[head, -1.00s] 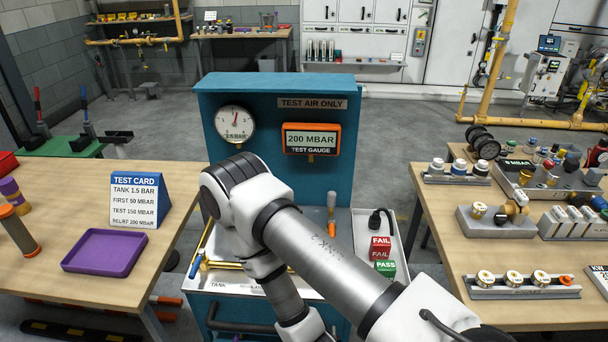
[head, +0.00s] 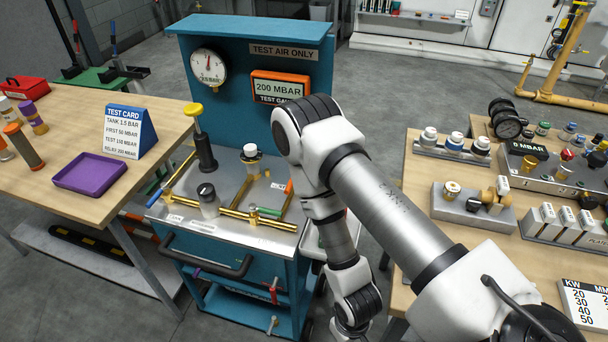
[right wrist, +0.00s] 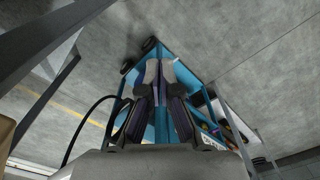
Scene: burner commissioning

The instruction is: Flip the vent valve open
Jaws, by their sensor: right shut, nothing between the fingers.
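A blue test cart (head: 185,60) carries brass pipework (head: 243,213) on its grey top, with a green lever (head: 268,211) and an orange-tipped handle (head: 289,187). A red lever (head: 272,290) and another small valve handle (head: 273,325) sit low on the cart's front right side. I cannot read which one is the vent valve. My right arm hangs beside the cart's right side; its gripper is below the head view. In the right wrist view my right gripper (right wrist: 160,75) is shut and empty, with the blue cart frame behind it. My left gripper is not in view.
A left table (head: 60,200) holds a purple tray (head: 92,174) and a test card (head: 127,132). A right table (head: 425,165) holds fittings and a gauge box. The cart's panel has a dial gauge (head: 208,67) and an orange test gauge (head: 280,88). A black cable shows in the right wrist view (right wrist: 85,125).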

